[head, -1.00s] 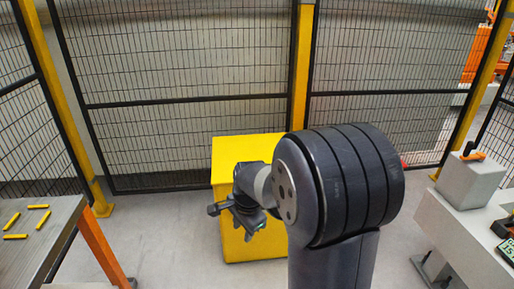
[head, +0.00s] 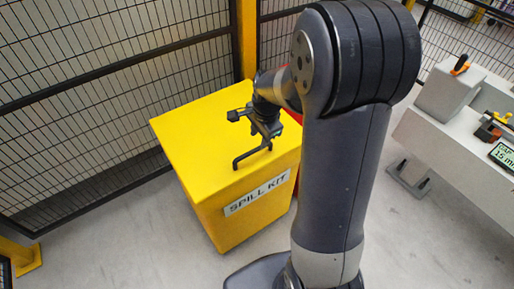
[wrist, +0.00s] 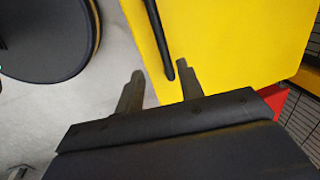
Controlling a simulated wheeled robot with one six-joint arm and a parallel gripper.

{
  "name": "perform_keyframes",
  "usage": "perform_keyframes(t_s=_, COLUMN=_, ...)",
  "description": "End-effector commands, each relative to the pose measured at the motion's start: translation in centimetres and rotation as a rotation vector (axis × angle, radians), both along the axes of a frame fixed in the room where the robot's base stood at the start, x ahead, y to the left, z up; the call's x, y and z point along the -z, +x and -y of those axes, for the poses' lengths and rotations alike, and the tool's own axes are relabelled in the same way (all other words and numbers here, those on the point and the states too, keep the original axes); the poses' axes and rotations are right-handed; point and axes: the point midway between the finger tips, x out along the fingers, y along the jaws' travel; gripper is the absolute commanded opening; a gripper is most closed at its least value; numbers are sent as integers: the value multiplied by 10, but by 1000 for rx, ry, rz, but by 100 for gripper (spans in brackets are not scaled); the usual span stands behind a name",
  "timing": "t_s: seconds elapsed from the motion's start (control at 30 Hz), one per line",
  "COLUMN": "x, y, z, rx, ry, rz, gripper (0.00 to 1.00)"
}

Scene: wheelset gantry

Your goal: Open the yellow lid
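The yellow lid (head: 195,125) lies flat and shut on the yellow spill kit box (head: 222,222). A black bar handle (head: 248,157) runs along the lid near its front edge, above the "SPILL KIT" label. My gripper (head: 269,143) is over the right part of the lid, close to the handle's right end. In the wrist view the lid (wrist: 225,40) fills the upper right. The two fingers of my gripper (wrist: 160,68) are apart, with the end of the black handle (wrist: 157,35) showing between them. I cannot tell whether they touch it.
A mesh fence (head: 100,70) with yellow posts stands close behind the box. A light bench (head: 465,150) with a grey block (head: 450,92) and small tools is at the right. A red object (wrist: 281,101) is beside the box. Grey floor is free in front.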

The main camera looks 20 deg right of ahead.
Motion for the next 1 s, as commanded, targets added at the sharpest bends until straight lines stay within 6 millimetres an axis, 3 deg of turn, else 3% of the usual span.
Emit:
perform_keyframes(t_s=0.03, x=14, y=1, z=-1, rx=0, ry=0, rz=-5, gripper=36)
perform_keyframes(t_s=0.2, x=44, y=7, z=-3, rx=0, ry=0, rz=-4, gripper=36)
perform_keyframes(t_s=0.4, x=66, y=12, z=-4, rx=-1, ry=-1, rz=-2, gripper=36)
perform_keyframes(t_s=0.77, x=70, y=13, z=-4, rx=-1, ry=0, rz=0, gripper=36)
perform_keyframes(t_s=1.0, x=70, y=13, z=-4, rx=-1, ry=0, rz=0, gripper=18)
